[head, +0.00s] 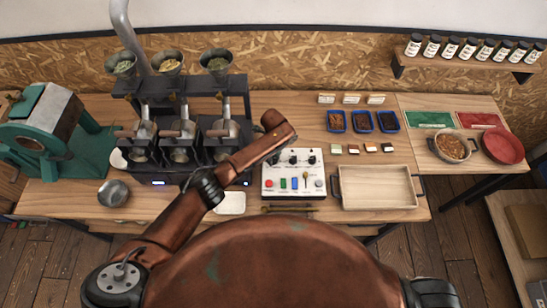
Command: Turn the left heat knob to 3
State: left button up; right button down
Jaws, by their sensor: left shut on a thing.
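The white control panel (293,189) stands on the table, with a row of black heat knobs along its upper part and coloured buttons below. My left arm reaches over it from the left. My left gripper (273,159) points down at the panel's upper left and is shut on the left heat knob, which the gripper and forearm mostly hide. The middle knob (293,159) and right knob (312,160) show beside it. The left knob's pointer and scale marks are too small and covered to read. My right gripper is out of view.
A roaster bank (180,110) with several funnels stands to the left, and a metal bowl (114,193) sits in front of it. An empty wooden tray (378,205) lies right of the panel. Blue bean trays (336,122) and small sample tiles are behind it.

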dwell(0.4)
pick_arm(q)
jog(key=o, duration=1.2)
jog(key=shift+c, duration=0.2)
notch_tip(320, 180, up, 12)
